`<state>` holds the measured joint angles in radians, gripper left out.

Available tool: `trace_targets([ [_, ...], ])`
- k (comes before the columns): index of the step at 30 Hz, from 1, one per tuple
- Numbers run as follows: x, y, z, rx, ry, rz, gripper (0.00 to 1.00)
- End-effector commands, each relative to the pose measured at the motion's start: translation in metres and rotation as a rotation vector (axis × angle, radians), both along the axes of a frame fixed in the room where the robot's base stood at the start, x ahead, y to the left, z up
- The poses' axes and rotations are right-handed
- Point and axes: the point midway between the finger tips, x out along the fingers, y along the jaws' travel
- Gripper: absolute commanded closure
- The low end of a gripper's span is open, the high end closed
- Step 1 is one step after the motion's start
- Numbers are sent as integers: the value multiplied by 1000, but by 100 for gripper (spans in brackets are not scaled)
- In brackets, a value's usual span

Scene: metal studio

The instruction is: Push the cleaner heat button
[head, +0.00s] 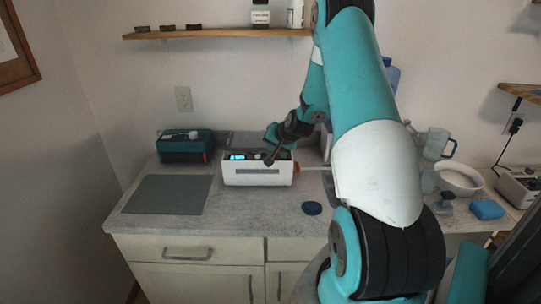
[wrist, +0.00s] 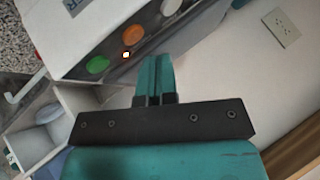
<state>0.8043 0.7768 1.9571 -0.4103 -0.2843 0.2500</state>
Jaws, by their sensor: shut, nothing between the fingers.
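The cleaner (head: 257,176) is a white box with a lit blue display, standing on the counter in the head view. In the wrist view its panel (wrist: 92,32) shows a green button (wrist: 98,65), an orange button (wrist: 132,33) and a pale button (wrist: 171,7). A small lit orange light (wrist: 126,54) sits between the green and orange buttons, near the panel edge. No label naming the heat button is readable. My gripper (wrist: 155,62) is shut and empty, its fingertips close to the panel near the orange button; contact cannot be told. In the head view my gripper (head: 269,160) is at the cleaner's front, right of the display.
A dark teal box (head: 185,150) stands left of the cleaner, behind a grey mat (head: 168,195). A dark blue round lid (head: 312,208) lies on the counter in front. A white bowl (head: 460,179) and a blue sponge (head: 487,209) are at the right. A shelf (head: 215,33) hangs above.

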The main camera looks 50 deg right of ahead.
Motion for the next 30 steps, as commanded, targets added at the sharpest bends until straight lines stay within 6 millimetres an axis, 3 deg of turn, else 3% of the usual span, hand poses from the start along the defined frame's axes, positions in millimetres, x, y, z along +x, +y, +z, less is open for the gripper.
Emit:
trace_targets([
  [15, 0, 0, 54, -1, 0, 1, 100],
  [30, 0, 0, 55, 0, 0, 0, 100],
])
